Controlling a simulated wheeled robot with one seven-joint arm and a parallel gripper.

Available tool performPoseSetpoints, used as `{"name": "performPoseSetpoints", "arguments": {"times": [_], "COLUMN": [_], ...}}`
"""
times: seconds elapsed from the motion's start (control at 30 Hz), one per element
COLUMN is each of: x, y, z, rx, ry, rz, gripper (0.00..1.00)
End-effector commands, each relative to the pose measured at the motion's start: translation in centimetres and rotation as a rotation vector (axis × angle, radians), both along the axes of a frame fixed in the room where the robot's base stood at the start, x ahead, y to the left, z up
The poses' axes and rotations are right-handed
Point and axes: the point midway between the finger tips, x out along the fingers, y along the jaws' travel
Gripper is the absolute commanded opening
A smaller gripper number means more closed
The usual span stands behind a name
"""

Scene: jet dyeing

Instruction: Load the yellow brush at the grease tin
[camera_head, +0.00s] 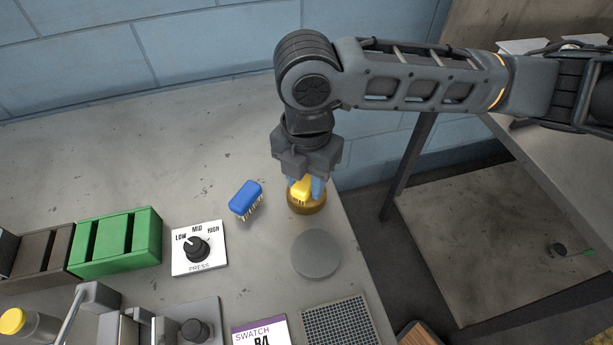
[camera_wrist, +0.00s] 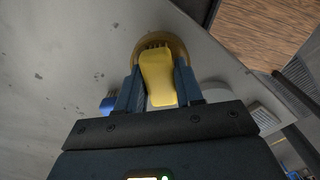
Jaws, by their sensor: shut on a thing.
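The yellow brush (camera_head: 300,190) is held in my gripper (camera_head: 305,187), between its two blue fingers. In the wrist view the yellow brush (camera_wrist: 158,78) sits between the fingers of my gripper (camera_wrist: 157,85), with its dark bristles at the far end. The grease tin (camera_head: 307,205) is a round, brass-coloured tin directly below the brush, near the right edge of the table. Its rim also shows around the bristle end in the wrist view (camera_wrist: 178,45). I cannot tell whether the bristles touch the grease.
A blue brush (camera_head: 246,198) lies just left of the tin. A round grey disc (camera_head: 316,254) lies in front of it. A press dial (camera_head: 197,248) and a green rack (camera_head: 118,242) stand to the left. The table behind the blue brush is clear.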

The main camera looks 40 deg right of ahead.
Motion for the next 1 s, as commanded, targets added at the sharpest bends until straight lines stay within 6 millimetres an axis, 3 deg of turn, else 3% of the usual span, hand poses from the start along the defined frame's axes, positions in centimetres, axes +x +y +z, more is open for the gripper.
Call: {"name": "performPoseSetpoints", "arguments": {"times": [0.47, 1.0], "x": [-0.1, 0.0], "y": [0.0, 0.0], "z": [-0.1, 3.6], "rx": [-0.001, 0.000], "ry": [0.003, 0.001], "rz": [-0.001, 0.000], "gripper": [0.12, 0.12]}}
